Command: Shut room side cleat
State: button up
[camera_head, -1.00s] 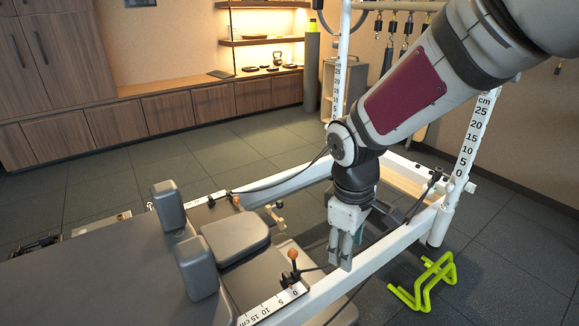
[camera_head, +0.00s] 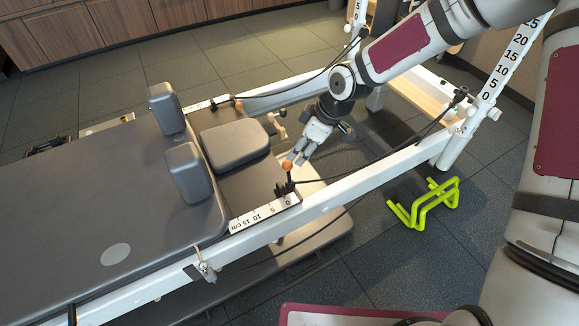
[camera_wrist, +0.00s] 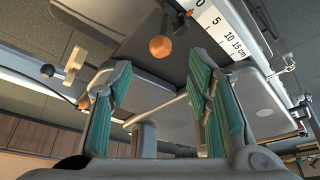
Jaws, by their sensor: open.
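Two cleats with orange ball knobs show on the reformer frame. The near one (camera_head: 287,168) stands by the 0 mark of the near rail's scale, its rope running right. The far one (camera_head: 238,105) sits on the far rail. No label shows which is room side. My gripper (camera_head: 297,158) is open and empty, its tips beside the near knob. In the wrist view the near knob (camera_wrist: 161,47) shows beyond and between the open teal-padded fingers (camera_wrist: 158,82), with its dark lever behind. I cannot tell whether a finger touches it. The far knob (camera_wrist: 84,103) is partly seen at left.
The padded carriage (camera_head: 90,235) with two shoulder rests (camera_head: 188,172) and a headrest (camera_head: 233,145) lies to the left. A white upright (camera_head: 490,90) stands at right. A lime-green stand (camera_head: 425,203) is on the floor beside the frame.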

aim_at(290, 163)
jog(key=b+x, duration=0.4)
jog(key=x, duration=0.6)
jog(key=shift+f, duration=0.2)
grip_shut()
